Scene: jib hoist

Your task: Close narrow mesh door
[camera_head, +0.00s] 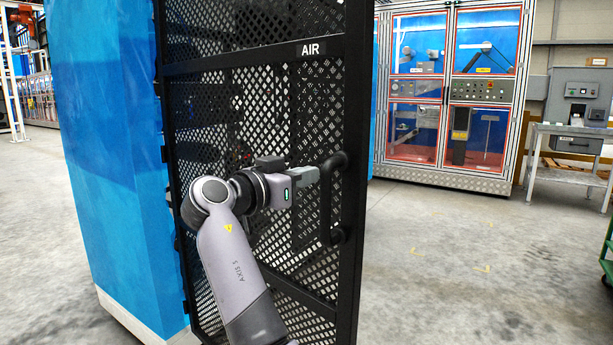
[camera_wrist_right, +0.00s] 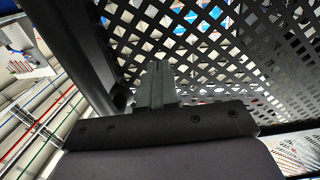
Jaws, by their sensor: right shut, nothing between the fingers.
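The narrow black mesh door (camera_head: 262,108) with an "AIR" label stands out from the blue cabinet (camera_head: 105,150), hinged along its left edge. Its black handle (camera_head: 333,205) is a vertical bar near the door's right edge. My right gripper (camera_head: 317,174) is at the upper part of the handle, fingers shut with nothing between them. I cannot tell whether they touch the handle. In the right wrist view, the shut fingers (camera_wrist_right: 156,85) point at the mesh (camera_wrist_right: 215,45), with the dark door frame to their left. My left gripper is not in view.
A glazed cabinet (camera_head: 455,185) with a silver frame stands at the back right. A grey bench (camera_head: 575,132) with a control box is beside it. A green piece of equipment (camera_head: 607,255) is at the right edge. The concrete floor (camera_head: 470,270) right of the door is clear.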

